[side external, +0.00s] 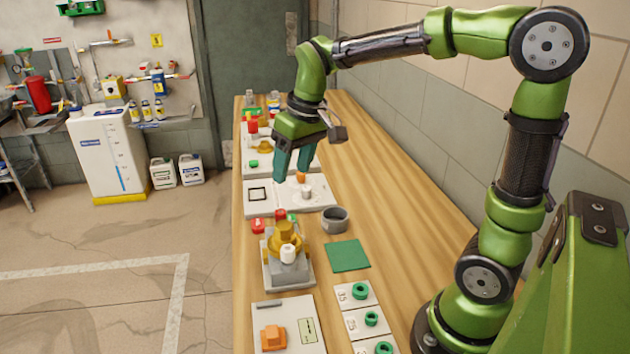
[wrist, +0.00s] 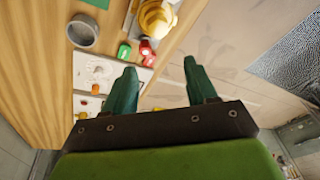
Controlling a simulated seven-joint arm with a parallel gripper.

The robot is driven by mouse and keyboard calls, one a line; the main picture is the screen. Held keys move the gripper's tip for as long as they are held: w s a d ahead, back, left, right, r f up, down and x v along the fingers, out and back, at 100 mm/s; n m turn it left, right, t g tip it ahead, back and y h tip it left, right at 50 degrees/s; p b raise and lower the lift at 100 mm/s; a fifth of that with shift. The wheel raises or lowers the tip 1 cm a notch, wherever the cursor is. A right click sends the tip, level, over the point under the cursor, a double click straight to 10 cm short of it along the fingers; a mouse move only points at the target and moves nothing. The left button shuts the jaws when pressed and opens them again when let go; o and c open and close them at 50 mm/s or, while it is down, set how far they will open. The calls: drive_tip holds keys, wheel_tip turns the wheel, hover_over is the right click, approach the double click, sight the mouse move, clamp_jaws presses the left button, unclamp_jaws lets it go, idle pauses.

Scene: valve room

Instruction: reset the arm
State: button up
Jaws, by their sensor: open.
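My arm is green and reaches out over the wooden bench. My gripper (side external: 292,174) hangs above the white plate (side external: 262,208) with a black square outline, its two teal fingers pointing down. In the wrist view my gripper (wrist: 163,80) shows both fingers spread apart with nothing between them. An orange piece (side external: 300,177) and a small white knob (side external: 306,192) are near the fingers in the side view; I cannot tell if anything touches.
The bench (side external: 390,225) carries a yellow valve on a grey base (side external: 287,262), a grey cup (side external: 335,219), a green mat (side external: 348,256) and tiles with green rings (side external: 360,291). The bench's right side is largely clear beside the wall.

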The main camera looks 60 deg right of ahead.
drive_tip(key=s+a+m+t+y, duration=0.1)
drive_tip(key=s+a+t, duration=0.3)
drive_tip(key=s, duration=0.9)
drive_tip(key=shift+a+r+m, duration=0.2)
drive_tip(key=shift+r+m, duration=0.05)
drive_tip(key=shift+m, duration=0.45)
